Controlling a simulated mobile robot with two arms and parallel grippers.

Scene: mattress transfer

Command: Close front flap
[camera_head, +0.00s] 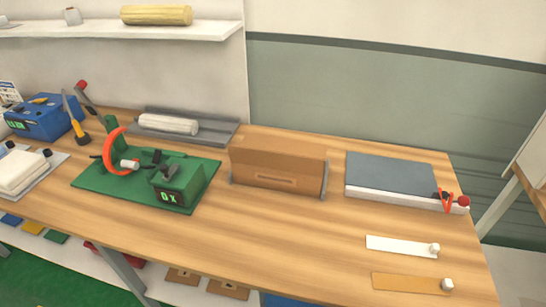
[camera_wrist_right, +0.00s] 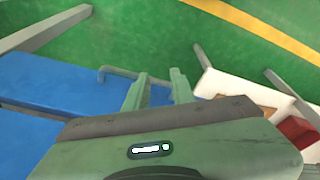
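A brown cardboard box (camera_head: 277,167) stands on the wooden workbench (camera_head: 300,240) near its middle, in the head view. A grey upright plate stands at each side of it. Its near side carries a small dark slot or label; I cannot tell how its front flap lies. My right gripper (camera_wrist_right: 157,88) shows in the right wrist view with its two green fingers apart and nothing between them. It points down toward the green floor, away from the box. My left gripper is in neither view.
Left of the box stands a green machine (camera_head: 150,178) with an orange ring. Behind it a grey tray (camera_head: 215,131) bears a white roll. Right are a grey-topped board (camera_head: 390,173), a white strip (camera_head: 400,244) and a tan strip (camera_head: 405,283). Bench in front of the box is clear.

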